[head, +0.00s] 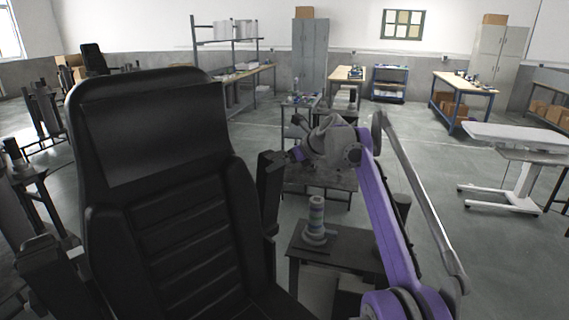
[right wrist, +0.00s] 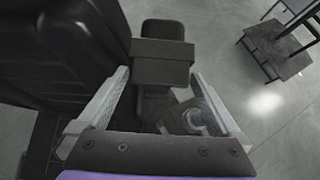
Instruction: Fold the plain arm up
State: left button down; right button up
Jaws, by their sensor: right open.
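A black chair (head: 165,190) with a tall padded back fills the left of the head view. A black armrest (head: 269,188) on its right side stands steeply upright beside the backrest. Another black armrest (head: 48,258) shows on the chair's left side, lower and reaching toward me. My right gripper (head: 298,153) is at the upper end of the right-hand armrest. In the right wrist view its two pale fingers (right wrist: 160,98) are open, with the dark armrest end (right wrist: 163,62) between and just beyond them. I cannot tell whether they touch it. My left gripper is not in view.
A small dark table (head: 335,248) with a striped stacked object (head: 316,215) stands just right of the chair, under my arm. A white-topped table (head: 515,137) stands at the right. Dark stands (head: 32,165) crowd the far left. Open floor lies at the right.

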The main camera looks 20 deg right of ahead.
jog(key=v, duration=1.1)
jog(key=shift+f, duration=0.1)
jog(key=s+a+f+n+g+h, duration=0.1)
jog(key=s+a+f+n, duration=0.2)
jog(key=s+f+n, duration=0.4)
jog(key=s+a+f+n+g+h, duration=0.1)
jog(key=s+a+f+n, duration=0.35)
jog(key=s+n, duration=0.3)
jog(key=s+f+n+h, duration=0.2)
jog(key=s+f+n, duration=1.4)
jog(key=s+f, duration=0.5)
jog(key=shift+s+f+g+h, duration=0.3)
jog(key=shift+s+f+h, duration=0.1)
jog(key=shift+f, duration=0.35)
